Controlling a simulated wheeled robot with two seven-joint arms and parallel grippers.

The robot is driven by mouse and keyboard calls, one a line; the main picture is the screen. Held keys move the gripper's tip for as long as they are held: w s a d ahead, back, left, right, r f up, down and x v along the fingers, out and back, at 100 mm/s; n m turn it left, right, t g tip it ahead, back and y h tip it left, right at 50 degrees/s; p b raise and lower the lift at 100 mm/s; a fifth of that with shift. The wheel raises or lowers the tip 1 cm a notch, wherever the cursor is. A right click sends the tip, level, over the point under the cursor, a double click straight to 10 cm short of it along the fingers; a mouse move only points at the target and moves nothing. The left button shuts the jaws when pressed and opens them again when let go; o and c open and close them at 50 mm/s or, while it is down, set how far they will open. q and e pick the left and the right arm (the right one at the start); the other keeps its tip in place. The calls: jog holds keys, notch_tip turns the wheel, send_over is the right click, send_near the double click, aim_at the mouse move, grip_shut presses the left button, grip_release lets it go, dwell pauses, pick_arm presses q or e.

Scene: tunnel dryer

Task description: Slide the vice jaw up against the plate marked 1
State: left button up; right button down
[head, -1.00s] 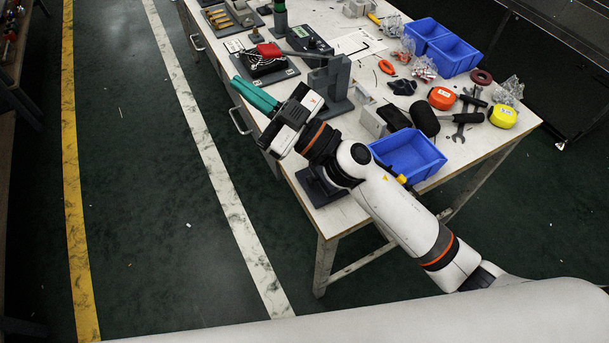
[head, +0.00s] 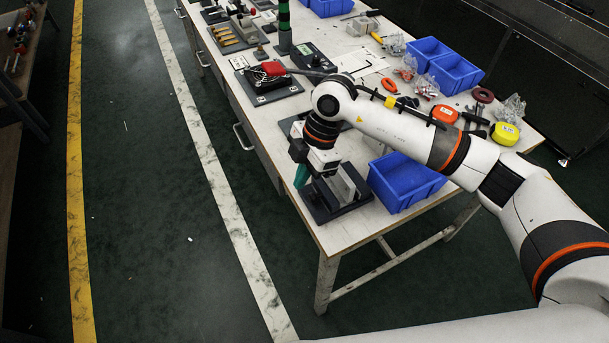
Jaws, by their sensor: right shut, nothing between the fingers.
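Near the front corner of the table, a dark grey base (head: 346,208) carries light grey upright blocks (head: 347,184) that look like the vice. I cannot tell which block is the jaw, and no plate marked 1 can be read. My right gripper (head: 301,180) points down with its teal fingers shut and empty. It is at the left end of this base, beside the blocks. I cannot tell whether it touches them. My right wrist hides part of the area behind. My left gripper is not in view.
A blue bin (head: 405,185) stands close to the right of the dark base. My right forearm passes over tools in the middle of the table. Further back are a red-topped fixture (head: 268,74) and two blue bins (head: 455,74). Floor left of the table is clear.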

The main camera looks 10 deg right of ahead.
aim_at(318, 194)
jog(key=f, duration=0.2)
jog(key=f+p, duration=0.1)
jog(key=f, duration=0.4)
jog(key=shift+w+d+f+p, duration=0.1)
jog(key=shift+d+f+p, duration=0.05)
jog(key=shift+d+p, duration=0.15)
jog(key=shift+w+d, duration=0.15)
jog(key=shift+d, duration=0.15)
jog(key=d, duration=0.1)
jog(key=w+d, duration=0.1)
jog(key=d, duration=0.1)
jog(key=shift+w+d, duration=0.1)
jog(key=shift+d, duration=0.1)
